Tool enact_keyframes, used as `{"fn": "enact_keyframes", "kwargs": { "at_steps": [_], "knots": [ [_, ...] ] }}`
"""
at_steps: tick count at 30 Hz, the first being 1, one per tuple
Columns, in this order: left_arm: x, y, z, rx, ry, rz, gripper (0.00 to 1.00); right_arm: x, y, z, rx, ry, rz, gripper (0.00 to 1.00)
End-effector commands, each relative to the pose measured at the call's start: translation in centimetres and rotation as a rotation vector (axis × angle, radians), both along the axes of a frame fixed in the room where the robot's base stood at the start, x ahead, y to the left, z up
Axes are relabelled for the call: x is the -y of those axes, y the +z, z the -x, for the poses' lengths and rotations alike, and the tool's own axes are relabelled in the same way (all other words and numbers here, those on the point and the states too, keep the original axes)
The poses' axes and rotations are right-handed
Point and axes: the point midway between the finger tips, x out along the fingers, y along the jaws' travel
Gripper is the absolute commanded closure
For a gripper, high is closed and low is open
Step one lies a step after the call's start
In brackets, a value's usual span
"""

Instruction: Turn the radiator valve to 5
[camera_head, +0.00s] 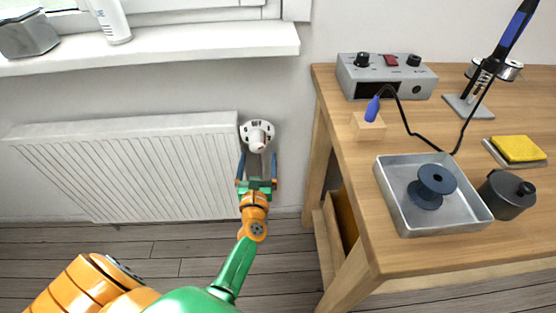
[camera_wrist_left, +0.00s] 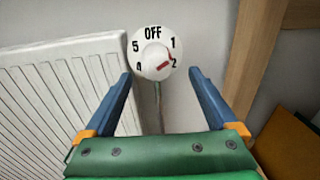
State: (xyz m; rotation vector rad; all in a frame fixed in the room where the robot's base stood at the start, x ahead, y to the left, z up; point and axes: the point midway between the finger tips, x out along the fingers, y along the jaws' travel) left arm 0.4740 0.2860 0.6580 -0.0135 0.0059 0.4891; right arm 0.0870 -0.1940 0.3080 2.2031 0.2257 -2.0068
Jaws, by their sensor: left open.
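The radiator valve (camera_head: 257,136) is a white round knob at the right end of the white radiator (camera_head: 130,160). In the left wrist view the valve's dial (camera_wrist_left: 153,52) reads OFF at the top, 5 and 4 on the left, 1 and 2 on the right. Its red pointer is on the lower right, by the 2. My left gripper (camera_head: 257,158) is open and empty just short of the valve. In the wrist view its two blue fingers (camera_wrist_left: 160,75) stand apart, one on each side below the dial, seemingly not touching it. My right gripper is not in view.
A wooden workbench (camera_head: 345,190) stands close to the right of the valve, holding a metal tray (camera_head: 400,205), a grey soldering station (camera_head: 350,75) and a yellow sponge (camera_head: 518,148). A white windowsill (camera_head: 180,42) juts out above the radiator. The floor below is clear.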

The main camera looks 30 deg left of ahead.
Motion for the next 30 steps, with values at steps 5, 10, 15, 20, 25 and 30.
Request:
{"fn": "enact_keyframes", "kwargs": {
  "at_steps": [5, 10, 15, 20, 25, 30],
  "knots": [
    [-1.2, 0.3, -1.3, 0.045, 0.021, 0.046, 0.08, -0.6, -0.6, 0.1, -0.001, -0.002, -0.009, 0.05],
    [-2.9, 0.2, -4.3, 0.041, 0.019, 0.043, 0.08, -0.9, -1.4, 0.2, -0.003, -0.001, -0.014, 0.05],
    [-3.8, 0.2, -6.0, 0.038, 0.018, 0.042, 0.08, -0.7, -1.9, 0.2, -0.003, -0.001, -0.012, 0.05],
    [-3.9, 0.3, -6.2, 0.037, 0.018, 0.042, 0.08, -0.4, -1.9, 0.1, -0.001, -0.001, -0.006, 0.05],
    [-3.9, 0.3, -6.2, 0.037, 0.018, 0.042, 0.33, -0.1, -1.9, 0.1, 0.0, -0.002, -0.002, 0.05],
    [-3.8, 0.3, -6.2, 0.037, 0.018, 0.042, 0.79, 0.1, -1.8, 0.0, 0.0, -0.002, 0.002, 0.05]
  ]
}}
